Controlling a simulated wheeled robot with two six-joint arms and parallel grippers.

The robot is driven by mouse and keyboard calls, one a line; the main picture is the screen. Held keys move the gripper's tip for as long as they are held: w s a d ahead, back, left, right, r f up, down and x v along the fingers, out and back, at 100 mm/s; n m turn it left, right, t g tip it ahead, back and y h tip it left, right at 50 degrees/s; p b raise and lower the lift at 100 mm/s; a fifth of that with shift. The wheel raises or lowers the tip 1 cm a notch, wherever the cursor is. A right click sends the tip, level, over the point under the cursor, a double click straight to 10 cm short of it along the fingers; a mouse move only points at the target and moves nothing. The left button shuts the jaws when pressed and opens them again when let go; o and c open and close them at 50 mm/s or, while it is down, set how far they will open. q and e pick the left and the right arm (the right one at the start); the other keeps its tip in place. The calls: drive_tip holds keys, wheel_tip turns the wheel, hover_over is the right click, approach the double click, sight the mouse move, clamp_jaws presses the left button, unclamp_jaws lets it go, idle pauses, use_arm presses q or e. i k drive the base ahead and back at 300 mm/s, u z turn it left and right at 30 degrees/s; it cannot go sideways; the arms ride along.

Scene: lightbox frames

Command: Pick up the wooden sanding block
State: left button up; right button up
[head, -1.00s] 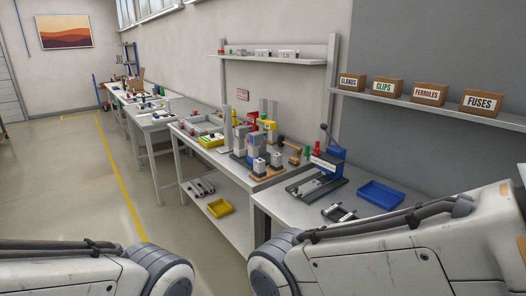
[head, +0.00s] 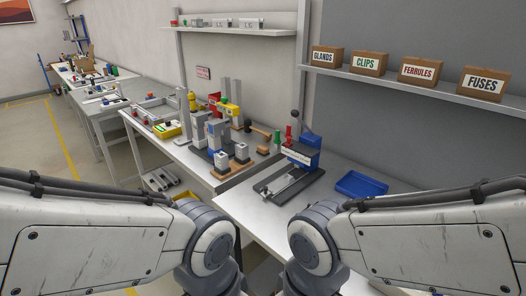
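I cannot pick out the wooden sanding block for certain. A small brown wooden-looking piece (head: 259,131) lies toward the back of the crowded workbench (head: 160,146), among grey and coloured parts. A tan wooden-looking base (head: 226,172) with small grey blocks on it sits at the front of the same bench. Both are too small to tell what they are. My two arms reach in from the lower left and lower right, in front of the benches. Neither gripper shows in the head view.
A blue press (head: 301,154) and a blue tray (head: 361,185) stand on the nearer right table. A yellow bin (head: 184,197) is low, partly behind my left arm. Cardboard boxes, including one labelled FUSES (head: 482,84), line a wall shelf. Open floor lies at the left.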

sight(262, 150)
drive_tip(key=u, duration=0.95)
drive_tip(key=k, duration=1.25)
drive_tip(key=u, duration=1)
drive_tip(key=i, duration=0.85)
drive_tip(key=z, duration=0.25)
drive_tip(key=i, duration=2)
drive_tip(key=z, duration=0.7)
drive_tip(key=i, duration=1.5)
drive_tip(key=z, duration=1.55)
drive_tip(key=i, duration=1)
drive_tip(key=z, duration=1.2)
drive_tip(key=i, duration=0.3)
drive_tip(key=z, duration=0.15)
